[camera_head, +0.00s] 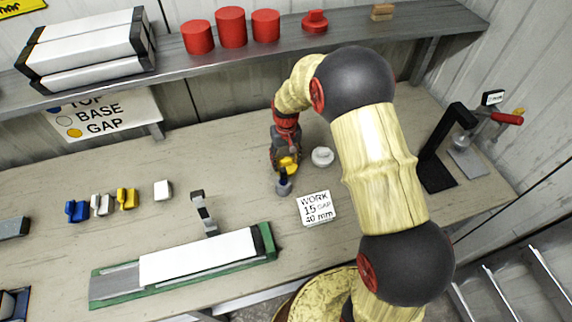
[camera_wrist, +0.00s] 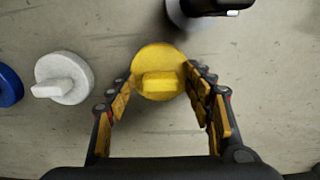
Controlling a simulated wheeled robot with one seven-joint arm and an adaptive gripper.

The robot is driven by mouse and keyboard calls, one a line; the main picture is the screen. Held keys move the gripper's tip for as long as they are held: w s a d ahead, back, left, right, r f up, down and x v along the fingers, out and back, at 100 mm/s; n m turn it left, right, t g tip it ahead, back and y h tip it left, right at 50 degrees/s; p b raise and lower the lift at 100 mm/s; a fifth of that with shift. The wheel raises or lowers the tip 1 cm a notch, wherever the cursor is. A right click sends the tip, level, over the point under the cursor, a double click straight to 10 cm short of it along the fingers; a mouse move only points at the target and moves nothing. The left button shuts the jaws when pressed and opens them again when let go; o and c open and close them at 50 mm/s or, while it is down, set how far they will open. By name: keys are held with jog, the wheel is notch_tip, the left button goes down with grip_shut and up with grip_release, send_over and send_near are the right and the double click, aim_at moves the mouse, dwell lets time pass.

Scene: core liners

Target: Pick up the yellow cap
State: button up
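The yellow cap (camera_wrist: 158,83) is a round disc with a raised bar grip, at the upper middle of the wrist view. It looks about level with the caps beside it, resting on the bench. My gripper (camera_wrist: 159,74) is open, with one finger on each side of the cap. The fingertips look very near its rim; I cannot tell if they touch. In the head view my gripper (camera_head: 285,160) points down at the bench, and a yellow patch shows at its tips. There I cannot clearly separate the cap from the yellow finger pads.
A white cap (camera_head: 322,157) is beside my gripper; in the wrist view a blue cap (camera_wrist: 8,86) lies beyond it. A small grey holder (camera_head: 284,188) stands close in front. A label card (camera_head: 316,208) and a green-based tray (camera_head: 120,292) lie nearer. A shelf (camera_head: 350,38) runs behind.

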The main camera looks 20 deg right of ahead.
jog(key=c, duration=0.9)
jog(key=shift+o, duration=0.2)
